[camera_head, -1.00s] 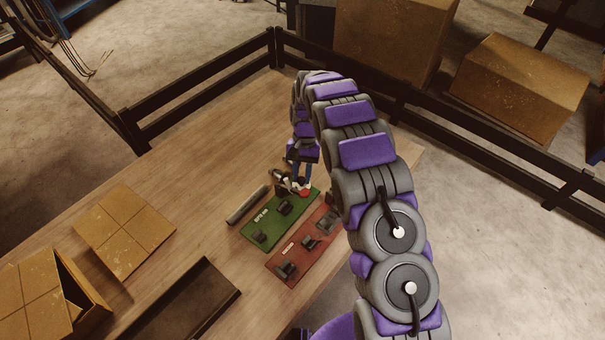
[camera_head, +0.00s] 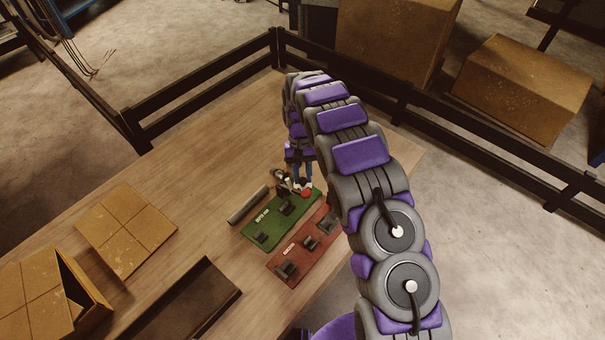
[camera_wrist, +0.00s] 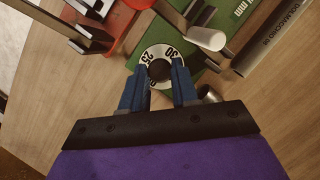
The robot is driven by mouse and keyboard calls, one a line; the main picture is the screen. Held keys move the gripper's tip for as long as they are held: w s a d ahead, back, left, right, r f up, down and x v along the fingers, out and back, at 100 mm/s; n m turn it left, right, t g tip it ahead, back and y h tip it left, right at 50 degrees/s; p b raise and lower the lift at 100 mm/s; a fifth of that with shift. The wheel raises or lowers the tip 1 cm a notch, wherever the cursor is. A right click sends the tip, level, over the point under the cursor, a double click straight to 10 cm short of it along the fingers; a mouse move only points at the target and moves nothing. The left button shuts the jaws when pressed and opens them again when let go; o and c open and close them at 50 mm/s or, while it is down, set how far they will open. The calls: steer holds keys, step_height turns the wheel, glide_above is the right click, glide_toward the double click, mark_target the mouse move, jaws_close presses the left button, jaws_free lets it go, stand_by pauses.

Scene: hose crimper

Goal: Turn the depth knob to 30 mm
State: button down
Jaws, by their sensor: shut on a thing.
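The depth knob is a dark round knob (camera_wrist: 159,70) in the middle of a white dial ring (camera_wrist: 153,53) in the wrist view. The figures 25 and 30 show on the ring's far side, 25 to the left and 30 to the right. I cannot make out an index mark. My gripper (camera_wrist: 161,79) has its blue fingers on either side of the knob and is shut on it. In the head view my gripper (camera_head: 302,182) is at the far end of the green board (camera_head: 272,222), where the knob is too small to make out.
A red board (camera_head: 290,262) with dark holders lies beside the green one. A grey bar (camera_head: 247,205) lies left of the green board. A dark tray (camera_head: 185,305) and cardboard boxes (camera_head: 125,232) are on the table's left. A dark railing (camera_head: 200,90) runs behind.

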steer(key=c, duration=0.8)
jaws_free()
steer(key=shift+w+a, duration=0.1)
steer(key=shift+a, duration=0.05)
steer(key=shift+c, duration=0.2)
steer(key=shift+w+r, duration=0.2)
steer(key=shift+r, duration=0.3)
steer(key=p+v, duration=1.4)
steer(key=v, duration=0.2)
steer(key=shift+p, duration=0.4)
steer(key=shift+w, duration=0.1)
steer(key=shift+r, duration=0.1)
